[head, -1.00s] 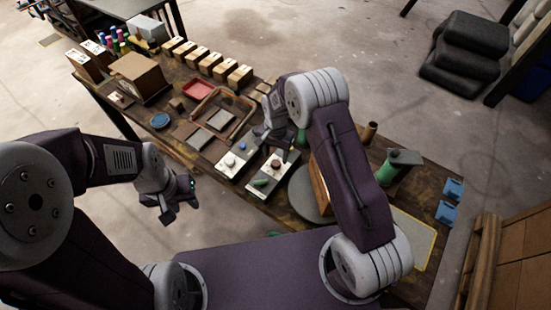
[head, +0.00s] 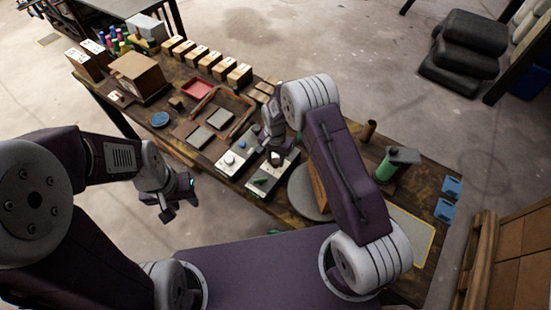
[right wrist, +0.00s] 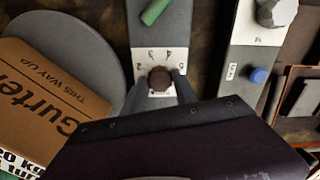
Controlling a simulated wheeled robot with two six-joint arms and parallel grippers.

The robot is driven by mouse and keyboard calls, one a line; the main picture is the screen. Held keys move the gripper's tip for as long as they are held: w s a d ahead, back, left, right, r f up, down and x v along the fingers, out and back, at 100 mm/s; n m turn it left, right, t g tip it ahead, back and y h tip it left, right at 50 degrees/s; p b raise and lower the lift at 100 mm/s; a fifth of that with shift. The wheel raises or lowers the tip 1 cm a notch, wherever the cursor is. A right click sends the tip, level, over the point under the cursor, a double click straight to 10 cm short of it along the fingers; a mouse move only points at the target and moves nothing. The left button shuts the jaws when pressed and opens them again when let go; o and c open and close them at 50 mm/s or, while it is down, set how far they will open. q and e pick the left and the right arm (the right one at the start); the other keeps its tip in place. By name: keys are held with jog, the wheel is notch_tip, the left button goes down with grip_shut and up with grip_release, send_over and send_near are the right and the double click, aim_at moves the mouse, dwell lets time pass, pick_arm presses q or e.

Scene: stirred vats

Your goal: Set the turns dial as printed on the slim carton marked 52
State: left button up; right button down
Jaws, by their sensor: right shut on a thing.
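The turns dial (right wrist: 160,79) is a round brown knob on a white plate with printed numbers, 2, 3 and 4 among them, at the end of a grey panel. It shows in the right wrist view. My right gripper (right wrist: 161,90) is shut on the knob, one finger on each side; in the head view the gripper (head: 275,155) is over the panel (head: 259,183) and hides the knob. My left gripper (head: 178,207) is open and empty, off the table's front edge. A row of cartons (head: 205,61) stands at the back; I cannot read which is marked 52.
A green handle (right wrist: 155,12) lies on the same panel. A second panel (right wrist: 256,32) with a blue button (right wrist: 259,75) and grey knob is alongside. A round grey plate (right wrist: 70,45) and a cardboard box (right wrist: 45,95) are close on the other side.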

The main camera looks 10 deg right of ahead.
aim_at(276, 161)
jog(key=n, duration=0.4)
jog(key=shift+n+b, duration=0.35)
jog(key=shift+n, duration=1.85)
jog(key=shift+r, duration=0.1)
jog(key=c, duration=1)
grip_release()
jog(key=shift+o, duration=0.2)
jog(key=shift+s, duration=0.1)
notch_tip(276, 161, up, 9)
jog(key=shift+b, duration=0.4)
